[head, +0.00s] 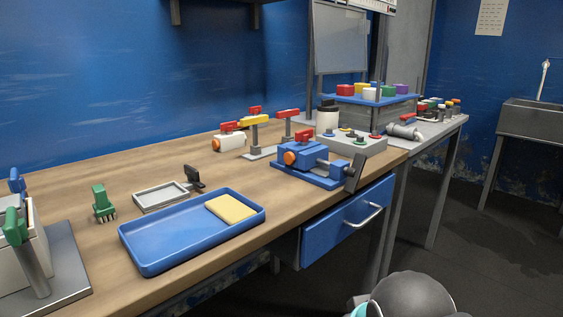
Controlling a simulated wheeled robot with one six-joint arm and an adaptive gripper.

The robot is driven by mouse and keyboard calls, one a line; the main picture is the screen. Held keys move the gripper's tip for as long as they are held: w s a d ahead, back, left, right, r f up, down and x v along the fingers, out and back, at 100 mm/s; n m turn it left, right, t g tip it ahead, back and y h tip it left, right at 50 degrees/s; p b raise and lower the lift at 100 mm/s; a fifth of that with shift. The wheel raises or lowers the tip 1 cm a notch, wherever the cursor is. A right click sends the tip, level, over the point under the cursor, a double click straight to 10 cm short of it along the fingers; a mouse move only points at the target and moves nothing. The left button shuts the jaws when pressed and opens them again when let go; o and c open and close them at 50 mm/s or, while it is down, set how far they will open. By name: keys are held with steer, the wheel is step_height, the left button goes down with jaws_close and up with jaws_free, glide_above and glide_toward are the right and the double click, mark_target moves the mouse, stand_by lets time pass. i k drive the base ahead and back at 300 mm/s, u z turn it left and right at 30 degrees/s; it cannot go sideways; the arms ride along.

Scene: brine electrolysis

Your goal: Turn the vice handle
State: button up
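The blue vice (328,168) stands on the wooden bench near its front edge, right of the picture's middle. A round orange part shows on its left end. The dark grey vice handle (355,173) is at its right end, a flat bar tilted with its upper end to the right. The handle stands at the bench's front edge, above the blue drawer. Nothing touches the handle. Only a rounded dark part of my arm shows at the bottom right. My gripper is not in view.
A blue tray (158,257) with a yellow sponge (231,209) lies left of the vice. A control box with buttons (365,147) stands behind it. A blue drawer (330,229) with a protruding handle (366,217) is below. The floor at right (490,255) is clear.

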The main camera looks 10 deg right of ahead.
mark_target(354, 172)
steer(key=z, duration=1.55)
steer(key=k, duration=0.55)
steer(key=u, duration=0.95)
